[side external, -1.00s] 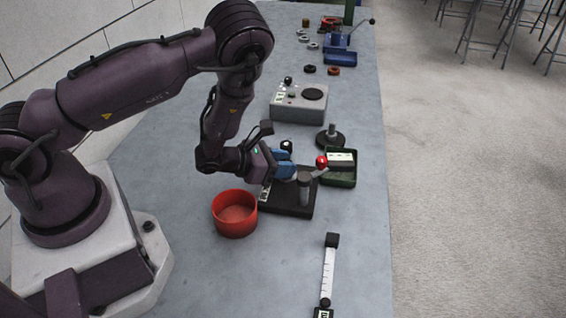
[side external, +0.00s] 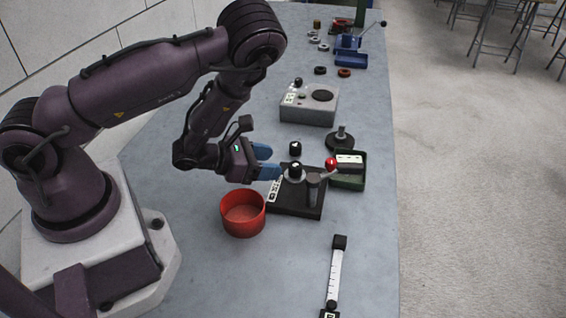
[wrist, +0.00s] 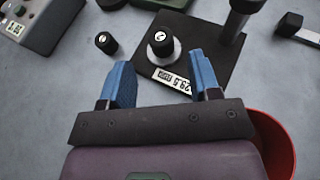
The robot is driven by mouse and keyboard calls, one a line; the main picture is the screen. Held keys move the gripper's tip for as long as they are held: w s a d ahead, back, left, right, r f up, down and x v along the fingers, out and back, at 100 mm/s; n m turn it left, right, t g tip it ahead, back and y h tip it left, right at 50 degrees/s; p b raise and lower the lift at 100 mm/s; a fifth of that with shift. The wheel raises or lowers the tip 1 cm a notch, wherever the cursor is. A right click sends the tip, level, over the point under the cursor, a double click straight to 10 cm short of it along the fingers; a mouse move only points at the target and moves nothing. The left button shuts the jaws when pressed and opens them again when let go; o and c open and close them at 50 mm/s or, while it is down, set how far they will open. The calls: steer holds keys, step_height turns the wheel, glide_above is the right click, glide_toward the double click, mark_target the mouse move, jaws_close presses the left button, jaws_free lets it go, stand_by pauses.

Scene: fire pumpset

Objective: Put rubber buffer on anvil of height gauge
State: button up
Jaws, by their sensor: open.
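The height gauge (side external: 288,205) has a black base, a post and a red-ball lever; its base shows a 29.5 display (wrist: 172,79) in the wrist view. A black cylindrical rubber buffer (side external: 296,169) stands upright on the gauge's pale round anvil (wrist: 176,54); it also shows in the wrist view (wrist: 160,40). A second, similar black buffer (side external: 295,148) stands on the table behind the gauge, left of it in the wrist view (wrist: 106,42). My gripper (side external: 268,162) is open and empty, its blue fingers apart, just left of the gauge and clear of both buffers.
A red round bin (side external: 243,213) stands on the table at the gauge's near left. A green tray (side external: 350,181) is right of the gauge, near a dark round-based stand (side external: 340,138). A grey tester box (side external: 309,104) stands farther back. A ruler-like gauge (side external: 335,270) lies in front.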

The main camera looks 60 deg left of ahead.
steer(key=shift+s+a+r, duration=0.1)
steer(key=shift+s+r, duration=0.15)
steer(key=shift+s, duration=0.3)
steer(key=w+r+n+g+y, duration=0.35)
steer(key=r+n, duration=1.25)
steer(key=n, duration=0.7)
steer(key=s+d+r+n+g, duration=0.1)
steer(key=s+r+n+g, duration=0.1)
steer(key=s+r+n, duration=0.4)
steer(key=s+d+r+n+g, duration=0.2)
steer(key=s+r+n, duration=0.4)
steer(key=s+n, duration=0.3)
steer(key=shift+s+r+n, duration=0.3)
steer(key=shift+s, duration=0.9)
